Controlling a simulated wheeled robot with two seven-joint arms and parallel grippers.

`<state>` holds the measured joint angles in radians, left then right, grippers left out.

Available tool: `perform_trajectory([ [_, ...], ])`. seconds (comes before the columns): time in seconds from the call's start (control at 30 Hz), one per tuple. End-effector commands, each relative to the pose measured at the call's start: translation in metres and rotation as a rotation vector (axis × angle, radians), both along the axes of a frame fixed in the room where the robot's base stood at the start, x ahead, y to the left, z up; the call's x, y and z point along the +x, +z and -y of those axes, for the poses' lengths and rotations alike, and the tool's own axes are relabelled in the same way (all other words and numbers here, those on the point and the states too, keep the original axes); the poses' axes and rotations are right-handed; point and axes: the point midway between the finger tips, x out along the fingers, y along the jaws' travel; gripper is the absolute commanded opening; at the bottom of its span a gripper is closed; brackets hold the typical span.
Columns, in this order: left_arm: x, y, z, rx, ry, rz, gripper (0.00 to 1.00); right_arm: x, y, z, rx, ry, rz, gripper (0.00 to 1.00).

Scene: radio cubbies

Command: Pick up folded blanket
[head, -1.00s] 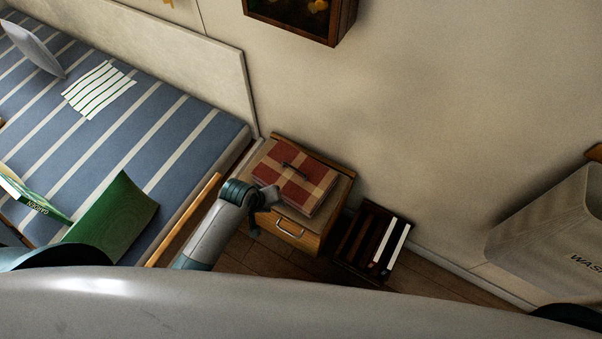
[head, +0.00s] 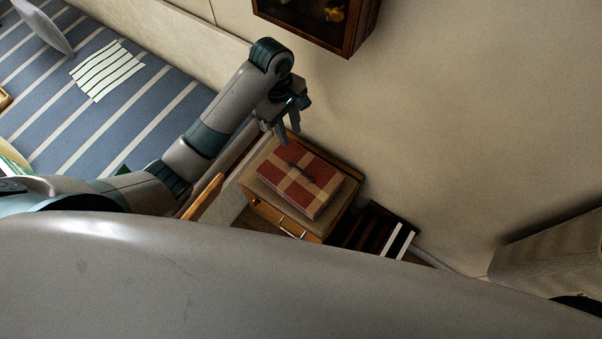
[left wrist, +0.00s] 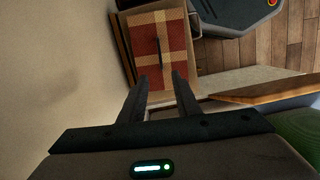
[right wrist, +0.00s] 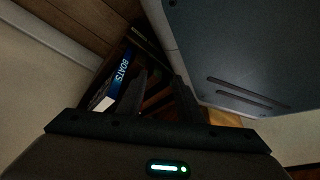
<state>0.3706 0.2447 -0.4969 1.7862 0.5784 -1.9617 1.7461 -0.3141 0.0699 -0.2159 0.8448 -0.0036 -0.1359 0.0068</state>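The folded blanket (head: 299,180) is red and tan checked, with a dark strap or handle across its top. It lies flat on the small wooden nightstand (head: 256,193) beside the bed. My left gripper (head: 281,134) is raised above and to the upper left of the blanket, apart from it. In the left wrist view the blanket (left wrist: 174,48) lies beyond the fingers, and the left gripper (left wrist: 160,80) is open and empty. My right gripper (right wrist: 157,82) shows in the right wrist view with its fingers apart, near the book rack; it is out of the head view.
A dark book rack (head: 362,228) stands right of the nightstand; a blue book marked BOATS (right wrist: 118,80) shows in it. A wall cubby (head: 318,18) hangs above. The striped bed (head: 60,115) is at left, and a bin (head: 555,250) stands at right.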

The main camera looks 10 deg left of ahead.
Motion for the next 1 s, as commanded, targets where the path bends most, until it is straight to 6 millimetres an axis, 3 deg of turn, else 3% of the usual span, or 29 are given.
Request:
perform_trajectory([
  [0.2,0.0,-0.002,0.0,0.0,0.0,0.0,0.3,-0.017,-0.002,0.0,0.001,0.0,-0.018,0.33],
  [0.37,-0.001,-0.012,0.001,0.001,0.001,-0.001,0.3,-0.016,-0.002,0.0,0.001,0.0,-0.017,0.33],
  [1.0,-0.008,-0.112,0.015,0.0,0.0,0.0,0.3,-0.004,0.0,0.001,-0.003,0.0,-0.012,0.33],
])
